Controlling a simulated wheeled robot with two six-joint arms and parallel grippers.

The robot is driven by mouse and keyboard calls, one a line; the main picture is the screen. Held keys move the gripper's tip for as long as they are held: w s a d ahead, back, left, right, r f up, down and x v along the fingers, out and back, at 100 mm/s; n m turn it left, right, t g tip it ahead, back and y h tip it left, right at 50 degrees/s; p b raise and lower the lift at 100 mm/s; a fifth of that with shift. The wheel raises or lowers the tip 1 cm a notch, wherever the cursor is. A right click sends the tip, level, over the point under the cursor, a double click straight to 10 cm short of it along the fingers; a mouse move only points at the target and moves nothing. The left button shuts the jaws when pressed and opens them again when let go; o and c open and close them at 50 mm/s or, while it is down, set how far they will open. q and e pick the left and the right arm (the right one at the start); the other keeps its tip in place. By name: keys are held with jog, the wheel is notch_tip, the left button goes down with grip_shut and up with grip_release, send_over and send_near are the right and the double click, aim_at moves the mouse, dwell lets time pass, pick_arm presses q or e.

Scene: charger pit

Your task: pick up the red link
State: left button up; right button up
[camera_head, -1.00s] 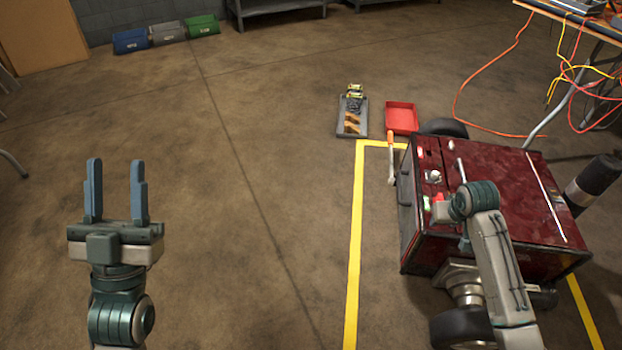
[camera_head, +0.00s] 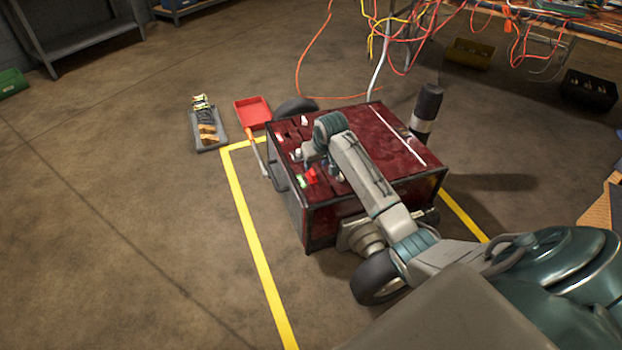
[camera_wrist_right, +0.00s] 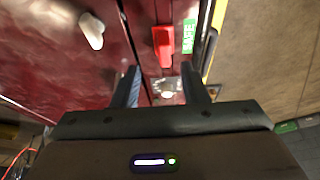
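The red link (camera_wrist_right: 164,45) lies on the dark red top of the wheeled machine, beside a green label (camera_wrist_right: 189,36), in the right wrist view. It also shows as a small red patch near the machine's front left edge in the head view (camera_head: 312,175). My right gripper (camera_wrist_right: 164,82) is over the machine top. Its two fingers are apart with nothing gripped between them, and the red link is ahead of the tips, roughly in line with the gap. In the head view the fingers are mostly hidden by my wrist. My left gripper is out of view.
The dark red machine (camera_head: 385,150) has a white knob (camera_wrist_right: 92,30) and a silver fitting (camera_wrist_right: 168,90). Yellow tape (camera_head: 250,245) marks the floor; cables hang from a table.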

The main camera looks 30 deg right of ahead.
aim_at(312, 171)
jog(key=b+x, duration=0.1)
jog(key=x, duration=0.1)
jog(key=b+x, duration=0.1)
jog(key=x, duration=0.1)
jog(key=shift+s+a+f, duration=0.15)
jog(key=shift+s+a, duration=0.05)
jog(key=shift+a, duration=0.2)
jog(key=shift+w+f+b, duration=0.15)
jog(key=shift+f+b, duration=0.15)
jog(key=shift+f, duration=0.05)
jog(key=shift+r, duration=0.1)
jog(key=shift+c, duration=0.4)
jog(key=c, duration=0.7)
grip_shut()
